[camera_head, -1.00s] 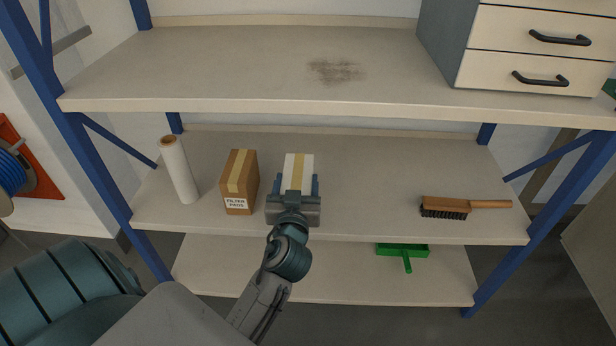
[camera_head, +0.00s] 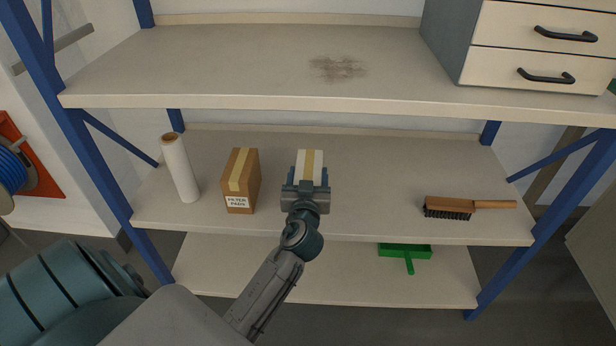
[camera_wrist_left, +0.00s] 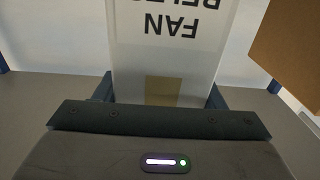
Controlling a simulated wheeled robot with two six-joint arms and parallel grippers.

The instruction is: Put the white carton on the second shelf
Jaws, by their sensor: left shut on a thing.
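The white carton (camera_head: 309,162) with a tan tape strip is between the fingers of my left gripper (camera_head: 307,182) in the head view, at the middle shelf board (camera_head: 380,185). The left gripper is shut on it. In the left wrist view the carton (camera_wrist_left: 172,60) fills the centre, with "FAN BELTS"-like lettering upside down, partly cut off. Whether its base touches the board cannot be told, as the gripper hides its lower part. My right gripper is not in view.
A brown "FILTER PADS" carton (camera_head: 240,182) stands left of the gripper, and a white roll (camera_head: 179,168) further left. A brush (camera_head: 462,207) lies at the right. A green dustpan (camera_head: 405,252) is on the bottom board. Drawers (camera_head: 540,60) stand on the upper board.

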